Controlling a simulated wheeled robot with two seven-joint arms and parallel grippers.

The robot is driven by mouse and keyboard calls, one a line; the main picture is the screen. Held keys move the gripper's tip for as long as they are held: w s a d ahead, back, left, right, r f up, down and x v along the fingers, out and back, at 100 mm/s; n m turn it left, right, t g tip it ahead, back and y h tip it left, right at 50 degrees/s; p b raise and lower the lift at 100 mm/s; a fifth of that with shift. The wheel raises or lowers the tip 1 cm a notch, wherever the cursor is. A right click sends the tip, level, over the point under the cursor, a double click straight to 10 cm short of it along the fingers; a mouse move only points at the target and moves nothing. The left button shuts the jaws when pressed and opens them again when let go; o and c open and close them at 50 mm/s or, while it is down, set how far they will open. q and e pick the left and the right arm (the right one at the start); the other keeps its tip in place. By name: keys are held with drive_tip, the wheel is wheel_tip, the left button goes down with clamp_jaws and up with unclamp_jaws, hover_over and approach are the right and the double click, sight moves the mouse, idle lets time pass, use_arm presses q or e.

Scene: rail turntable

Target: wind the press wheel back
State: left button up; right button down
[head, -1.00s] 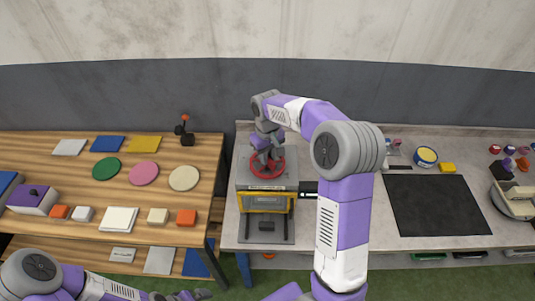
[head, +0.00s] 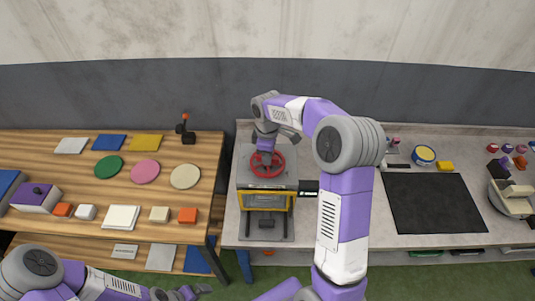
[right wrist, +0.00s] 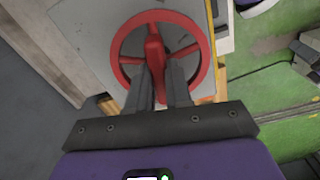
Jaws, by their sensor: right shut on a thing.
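The press (head: 264,183) is a grey machine with a yellow-framed front, standing at the left end of the grey counter. Its red press wheel (head: 279,166) lies flat on top. My right gripper (head: 266,157) reaches down onto the wheel from above. In the right wrist view the red wheel (right wrist: 127,35) shows its rim and spokes, and the right gripper's fingers (right wrist: 157,78) are shut on a red part of it near the hub. My left gripper (head: 188,293) is low at the bottom edge, far from the press, and too small to read.
A wooden shelf (head: 195,150) with coloured discs, plates and blocks stands to the left. A black mat (head: 436,204) lies right of the press. A blue and yellow tin (head: 424,155) and a yellow block (head: 445,166) sit behind it.

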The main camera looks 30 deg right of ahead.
drive_tip(key=shift+s+f+n, duration=0.15)
drive_tip(key=shift+f+n, duration=0.1)
drive_tip(key=shift+n, duration=0.15)
drive_tip(key=c, duration=1)
unclamp_jaws()
drive_tip(key=shift+c, duration=0.2)
drive_tip(key=shift+r, duration=0.1)
drive_tip(key=shift+r, duration=0.15)
wheel_tip(320, 180, up, 7)
drive_tip(key=shift+r, duration=0.1)
